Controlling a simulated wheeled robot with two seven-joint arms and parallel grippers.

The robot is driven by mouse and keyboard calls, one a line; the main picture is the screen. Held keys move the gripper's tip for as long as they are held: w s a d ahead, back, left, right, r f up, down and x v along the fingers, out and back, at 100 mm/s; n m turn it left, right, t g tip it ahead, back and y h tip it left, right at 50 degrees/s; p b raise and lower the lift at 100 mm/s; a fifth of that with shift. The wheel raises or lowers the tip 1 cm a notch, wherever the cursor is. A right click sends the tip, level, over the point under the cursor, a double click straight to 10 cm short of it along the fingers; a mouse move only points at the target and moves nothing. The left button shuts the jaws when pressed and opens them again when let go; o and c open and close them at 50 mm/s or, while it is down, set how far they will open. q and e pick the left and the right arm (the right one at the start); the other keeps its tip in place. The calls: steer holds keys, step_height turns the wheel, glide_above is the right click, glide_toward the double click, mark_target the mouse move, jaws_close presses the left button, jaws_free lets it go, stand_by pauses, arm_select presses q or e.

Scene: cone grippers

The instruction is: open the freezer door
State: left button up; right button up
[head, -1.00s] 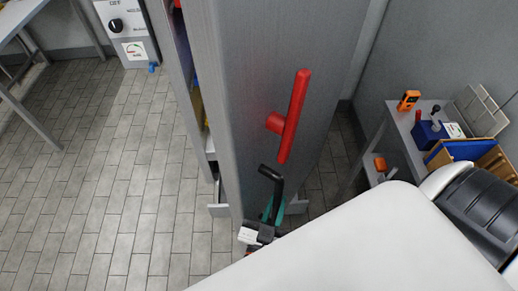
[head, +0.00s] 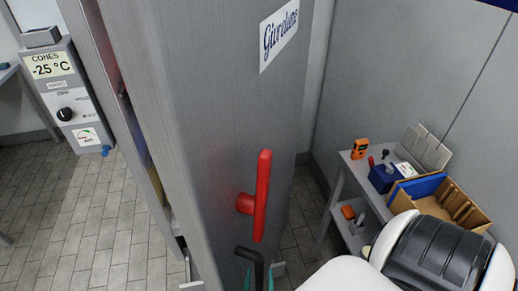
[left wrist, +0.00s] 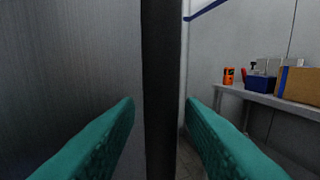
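The tall grey freezer door (head: 215,120) stands ajar in the head view. A gap with coloured contents (head: 140,150) shows along its left edge. A red upright handle (head: 262,200) stands out from its face, with a blue-lettered sign above. A black bent bar (head: 251,253) shows below the red handle. My left gripper (left wrist: 160,108) has two teal fingers on either side of a dark upright bar (left wrist: 161,60), with narrow gaps beside it. Teal parts of it show at the head view's bottom edge. My right gripper is not in view.
At right, a grey table (head: 345,180) holds an orange device (head: 360,149), a blue box (head: 384,178) and a brown crate (head: 470,213). A grey control box (head: 65,95) stands at far left. The tiled floor (head: 90,220) at left is clear.

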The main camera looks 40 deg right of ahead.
arm_select(q)
steer(key=b+v, duration=0.1)
steer(key=v, duration=1.1)
steer(key=shift+b, duration=0.4)
